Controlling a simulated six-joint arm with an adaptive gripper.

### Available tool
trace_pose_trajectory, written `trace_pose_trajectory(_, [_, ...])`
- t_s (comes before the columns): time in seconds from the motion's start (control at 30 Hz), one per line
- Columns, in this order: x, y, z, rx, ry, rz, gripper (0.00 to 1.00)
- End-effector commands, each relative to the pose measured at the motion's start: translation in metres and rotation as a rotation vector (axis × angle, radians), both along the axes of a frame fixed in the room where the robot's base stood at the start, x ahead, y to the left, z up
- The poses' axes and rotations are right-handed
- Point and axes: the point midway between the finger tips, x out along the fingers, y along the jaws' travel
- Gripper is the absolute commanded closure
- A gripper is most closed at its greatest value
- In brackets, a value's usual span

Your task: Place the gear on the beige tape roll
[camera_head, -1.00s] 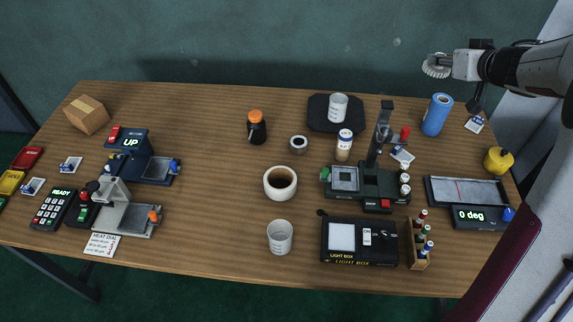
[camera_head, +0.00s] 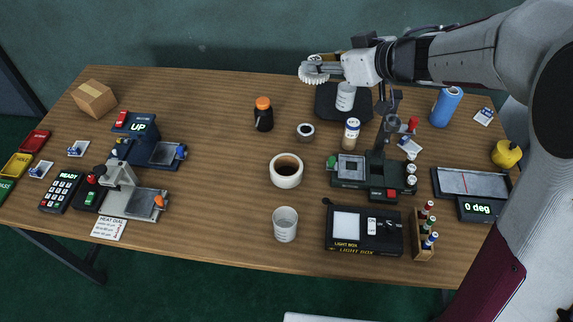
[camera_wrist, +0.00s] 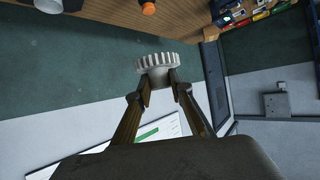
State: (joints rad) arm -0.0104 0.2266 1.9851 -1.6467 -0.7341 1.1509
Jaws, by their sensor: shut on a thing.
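The gear (camera_head: 313,74) is pale with a toothed rim. My gripper (camera_head: 325,66) is shut on it and holds it in the air above the back of the table, left of the beaker on the black pad. In the wrist view the gear (camera_wrist: 157,63) sits between the tips of my gripper (camera_wrist: 159,82). The beige tape roll (camera_head: 286,170) lies flat on the middle of the table, its dark centre facing up. It is well in front of and below the gear, and nothing lies on it. A smaller grey-white roll (camera_head: 305,132) lies behind it.
A clear beaker (camera_head: 285,224) stands in front of the tape roll. A black bottle with an orange cap (camera_head: 263,114) stands behind it to the left. A dark press-like device (camera_head: 375,175) stands to the right, with a light box (camera_head: 363,231) in front.

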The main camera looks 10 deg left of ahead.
Motion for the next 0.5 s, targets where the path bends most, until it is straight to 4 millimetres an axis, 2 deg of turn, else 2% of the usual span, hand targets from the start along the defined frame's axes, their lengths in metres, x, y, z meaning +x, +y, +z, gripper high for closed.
trace_pose_trajectory(0.1, [-0.019, 0.025, 0.000, 0.003, 0.000, 0.062, 1.00])
trace_pose_trajectory(0.3, [-0.045, 0.056, 0.000, 0.006, -0.002, 0.145, 1.00])
trace_pose_trajectory(0.5, [-0.045, 0.055, -0.027, 0.007, 0.002, 0.143, 1.00])
